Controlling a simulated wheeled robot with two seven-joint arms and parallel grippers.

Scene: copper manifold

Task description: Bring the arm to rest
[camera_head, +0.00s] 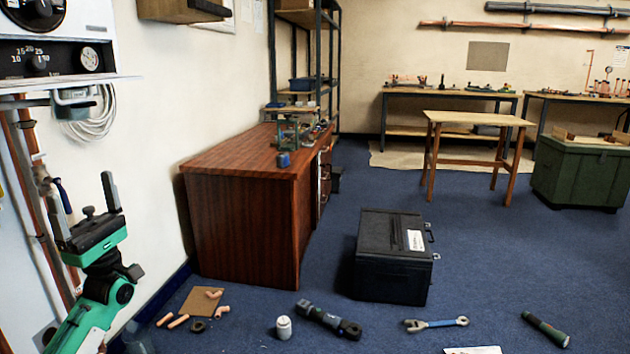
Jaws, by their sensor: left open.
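My left gripper (82,205) is at the left of the head view, on the end of my green and black arm, which comes up from the lower left corner. Its two dark fingers point upward and stand apart, with nothing seen between them. It is in front of the copper pipes (38,215) on the left wall panel; I cannot tell whether it touches them. A blue-handled item (62,194) shows just behind the left finger. My right gripper is not in view.
A white boiler (55,45) hangs above the pipes. A wooden cabinet (240,225) and black case (392,270) stand on the blue floor.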

